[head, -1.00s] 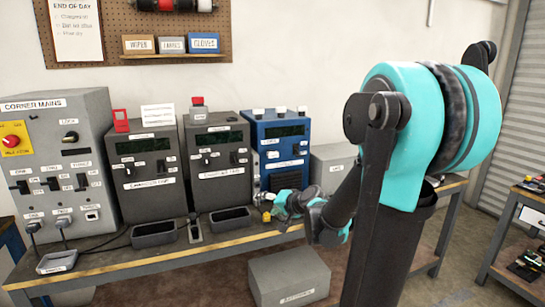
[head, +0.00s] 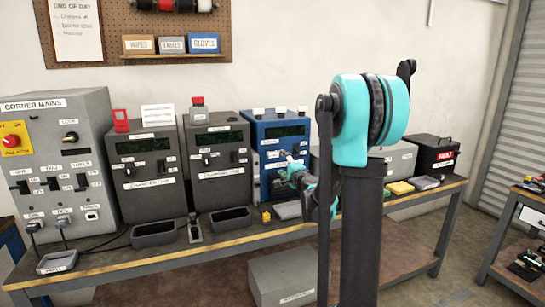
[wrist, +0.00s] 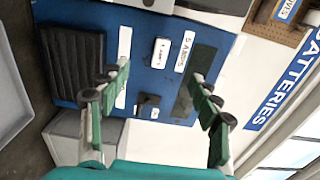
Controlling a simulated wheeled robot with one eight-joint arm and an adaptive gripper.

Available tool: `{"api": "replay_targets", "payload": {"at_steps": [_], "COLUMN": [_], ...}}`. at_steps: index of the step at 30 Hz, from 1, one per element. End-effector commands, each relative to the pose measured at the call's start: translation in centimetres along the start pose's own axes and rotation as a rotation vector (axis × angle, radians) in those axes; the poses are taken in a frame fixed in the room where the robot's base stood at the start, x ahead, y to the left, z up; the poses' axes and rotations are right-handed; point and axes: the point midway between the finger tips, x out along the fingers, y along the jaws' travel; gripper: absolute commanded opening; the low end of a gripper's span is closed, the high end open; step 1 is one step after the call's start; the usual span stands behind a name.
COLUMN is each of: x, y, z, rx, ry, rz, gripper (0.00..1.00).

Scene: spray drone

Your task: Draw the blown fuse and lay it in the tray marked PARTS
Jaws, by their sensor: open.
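The blue unit (head: 262,150) stands on the bench, and its front fills much of the wrist view (wrist: 140,50). My gripper (wrist: 158,76) is open, with its two fingers spread in front of this panel. A small white block (wrist: 162,52) on the panel shows just beyond the gap between the fingertips; I cannot tell whether it is the fuse. In the head view my gripper (head: 288,160) is close to the blue unit's front and partly hides it. A small grey tray (head: 57,262) with an illegible label lies at the bench's left front.
Two dark grey units (head: 146,170) stand left of the blue one, with shallow black trays (head: 153,236) before them. A grey mains cabinet (head: 55,140) is at far left. A black box (head: 433,155) and yellow item (head: 400,187) are at right. A grey box (head: 290,278) stands below.

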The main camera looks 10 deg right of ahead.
Motion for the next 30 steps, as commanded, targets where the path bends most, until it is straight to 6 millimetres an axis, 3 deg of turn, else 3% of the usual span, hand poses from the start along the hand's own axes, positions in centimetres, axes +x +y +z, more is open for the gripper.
{"api": "replay_targets", "payload": {"at_steps": [8,21,30], "x": [1.3,6.9,8.8], "y": [0.0,0.0,0.0], "z": [0.1,0.1,0.1], "rx": [-0.001,-0.001,-0.001], "ry": [-0.002,-0.002,-0.001], "rz": [0.001,0.001,0.000], "gripper": [0.64,0.64,0.64]}}
